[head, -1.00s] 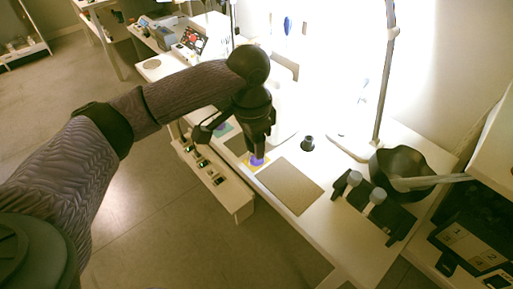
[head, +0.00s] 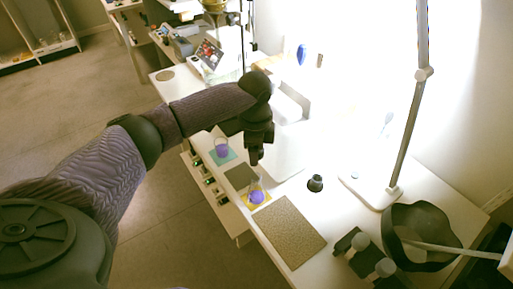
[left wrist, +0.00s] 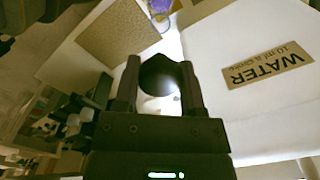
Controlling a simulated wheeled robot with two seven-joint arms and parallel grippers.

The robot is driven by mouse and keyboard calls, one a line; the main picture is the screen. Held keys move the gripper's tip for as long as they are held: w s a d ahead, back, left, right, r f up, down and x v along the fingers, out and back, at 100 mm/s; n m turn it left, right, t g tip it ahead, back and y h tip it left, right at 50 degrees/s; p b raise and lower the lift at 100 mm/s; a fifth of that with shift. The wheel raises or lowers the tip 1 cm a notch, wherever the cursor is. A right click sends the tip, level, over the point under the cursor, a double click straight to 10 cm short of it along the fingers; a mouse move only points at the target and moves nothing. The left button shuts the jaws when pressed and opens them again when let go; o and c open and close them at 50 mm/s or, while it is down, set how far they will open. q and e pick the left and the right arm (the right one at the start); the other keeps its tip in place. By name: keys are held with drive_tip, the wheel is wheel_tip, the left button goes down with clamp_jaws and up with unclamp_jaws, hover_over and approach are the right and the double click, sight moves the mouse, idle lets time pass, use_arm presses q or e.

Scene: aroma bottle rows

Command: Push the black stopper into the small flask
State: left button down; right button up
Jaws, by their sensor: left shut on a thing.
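The small flask (head: 257,196) holds purple liquid and stands upright on a yellow mat at the table's left side. Its neck looks open. My left gripper (head: 255,155) is above the flask, pointing down, with a gap between them. In the left wrist view, my left gripper (left wrist: 157,80) is shut on the black stopper (left wrist: 160,72), a dark rounded piece between the fingers. The flask also shows there as a purple shape (left wrist: 159,8) at the top edge, beyond the fingers. In the head view the stopper is hard to tell from the dark fingers. My right gripper is out of view.
A beaker of purple liquid (head: 222,148) stands on a teal mat. A bare brown board (head: 290,232) lies in front. A small dark piece (head: 315,184), a lamp (head: 392,192), a black bowl (head: 420,212) and a white block labelled WATER (left wrist: 245,110) stand nearby.

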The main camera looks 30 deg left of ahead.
use_arm(q)
drive_tip(key=shift+r+p, duration=0.1)
drive_tip(key=shift+p, duration=0.25)
wheel_tip(320, 180, down, 6)
drive_tip(key=b, duration=0.2)
drive_tip(key=shift+b, duration=0.35)
drive_tip(key=shift+p, duration=0.35)
idle(0.5)
drive_tip(key=shift+p, duration=0.3)
